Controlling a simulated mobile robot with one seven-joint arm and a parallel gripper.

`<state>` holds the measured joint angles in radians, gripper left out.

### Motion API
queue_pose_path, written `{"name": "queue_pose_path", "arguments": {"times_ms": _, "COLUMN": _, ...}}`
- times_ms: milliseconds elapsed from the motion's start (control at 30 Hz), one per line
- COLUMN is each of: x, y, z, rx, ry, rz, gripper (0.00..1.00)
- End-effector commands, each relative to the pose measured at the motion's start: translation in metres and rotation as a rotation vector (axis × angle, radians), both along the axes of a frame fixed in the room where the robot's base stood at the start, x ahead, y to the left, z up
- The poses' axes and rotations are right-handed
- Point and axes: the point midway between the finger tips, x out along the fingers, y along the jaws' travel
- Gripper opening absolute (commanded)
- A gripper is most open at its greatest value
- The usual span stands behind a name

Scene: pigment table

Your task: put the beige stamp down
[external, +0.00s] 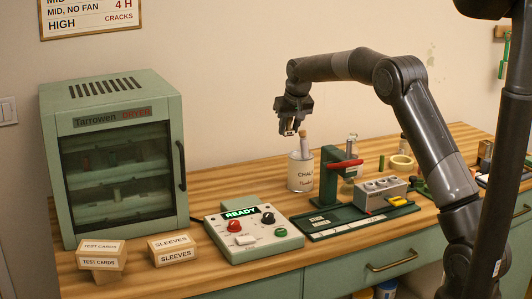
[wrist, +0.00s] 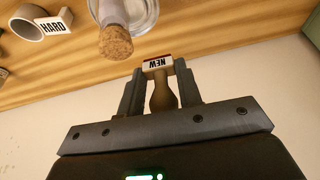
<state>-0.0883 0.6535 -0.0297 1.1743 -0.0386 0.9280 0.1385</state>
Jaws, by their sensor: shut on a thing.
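My gripper (external: 287,128) is raised above the wooden table, just above and left of the chalk can (external: 301,175). In the wrist view my gripper (wrist: 160,88) is shut on the beige stamp (wrist: 164,97). Its tan handle sits between the two fingers, and its block end, with a label reading NEW, shows at the fingertips. In the external view the stamp is small and hard to make out at the fingertips. It is clear of the table.
A corked tube (wrist: 116,43) stands in the can, close to the stamp. A green press with a red handle (external: 345,164), a control box (external: 254,236), a dryer (external: 117,155) and labelled boxes (external: 173,248) occupy the table. A block reading HARD (wrist: 57,25) shows in the wrist view.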

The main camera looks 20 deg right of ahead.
Motion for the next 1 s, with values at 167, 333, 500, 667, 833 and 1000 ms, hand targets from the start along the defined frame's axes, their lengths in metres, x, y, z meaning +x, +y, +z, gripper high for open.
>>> {"name": "queue_pose_path", "arguments": {"times_ms": 167, "x": 0.006, "y": -0.098, "z": 0.000, "rx": 0.001, "ry": 0.000, "rz": -0.089, "gripper": 0.10}}
{"name": "queue_pose_path", "arguments": {"times_ms": 333, "x": 0.001, "y": -0.186, "z": -0.001, "rx": 0.001, "ry": 0.000, "rz": -0.167, "gripper": 0.10}}
{"name": "queue_pose_path", "arguments": {"times_ms": 500, "x": -0.014, "y": -0.272, "z": 0.000, "rx": 0.001, "ry": -0.002, "rz": -0.242, "gripper": 0.10}}
{"name": "queue_pose_path", "arguments": {"times_ms": 667, "x": -0.029, "y": -0.329, "z": 0.000, "rx": 0.003, "ry": -0.003, "rz": -0.292, "gripper": 0.10}}
{"name": "queue_pose_path", "arguments": {"times_ms": 833, "x": -0.043, "y": -0.367, "z": 0.000, "rx": 0.003, "ry": -0.004, "rz": -0.326, "gripper": 0.10}}
{"name": "queue_pose_path", "arguments": {"times_ms": 1000, "x": -0.048, "y": -0.380, "z": -0.014, "rx": 0.004, "ry": 0.000, "rz": -0.337, "gripper": 0.10}}
